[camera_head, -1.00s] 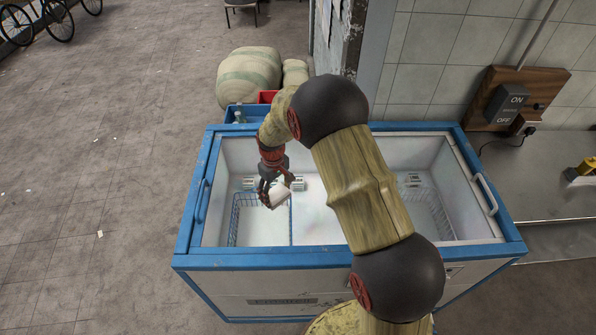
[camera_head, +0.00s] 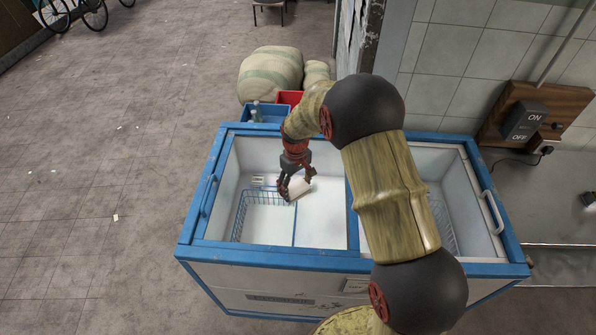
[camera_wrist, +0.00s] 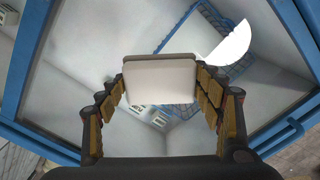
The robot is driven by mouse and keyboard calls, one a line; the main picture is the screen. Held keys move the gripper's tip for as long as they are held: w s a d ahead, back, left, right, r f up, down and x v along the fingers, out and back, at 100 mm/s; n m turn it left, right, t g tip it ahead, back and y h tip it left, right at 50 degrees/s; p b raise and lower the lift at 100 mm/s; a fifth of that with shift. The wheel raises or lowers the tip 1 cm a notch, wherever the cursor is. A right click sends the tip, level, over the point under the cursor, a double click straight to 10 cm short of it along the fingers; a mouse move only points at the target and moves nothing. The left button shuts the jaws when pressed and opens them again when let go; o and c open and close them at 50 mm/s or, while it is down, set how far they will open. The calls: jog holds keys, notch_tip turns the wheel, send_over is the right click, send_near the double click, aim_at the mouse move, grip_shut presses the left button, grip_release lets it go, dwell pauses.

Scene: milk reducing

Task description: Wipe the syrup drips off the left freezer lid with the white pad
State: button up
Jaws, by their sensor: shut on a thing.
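My gripper (camera_head: 290,188) is shut on the white pad (camera_head: 301,187) over the left freezer lid (camera_head: 330,228). In the wrist view the pad (camera_wrist: 160,80) sits between the two fingers of my gripper (camera_wrist: 162,88). The lid is clear, and a wire basket (camera_head: 247,220) shows through it. I cannot tell whether the pad touches the lid. No syrup drips can be made out, and the area under the pad and gripper is hidden. A bright white shape (camera_wrist: 232,43) shows near the basket in the wrist view; I cannot tell what it is.
The freezer has a blue frame (camera_head: 265,255). Its right lid (camera_head: 468,200) is partly hidden by my arm. Handles stand at the left (camera_head: 209,195) and right (camera_head: 492,212). Blue (camera_head: 262,113) and red (camera_head: 290,97) crates and a sack (camera_head: 270,72) lie behind.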

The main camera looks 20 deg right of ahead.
jog(key=shift+a+r+p, duration=0.1)
jog(key=shift+r+p, duration=0.8)
jog(key=shift+r, duration=1)
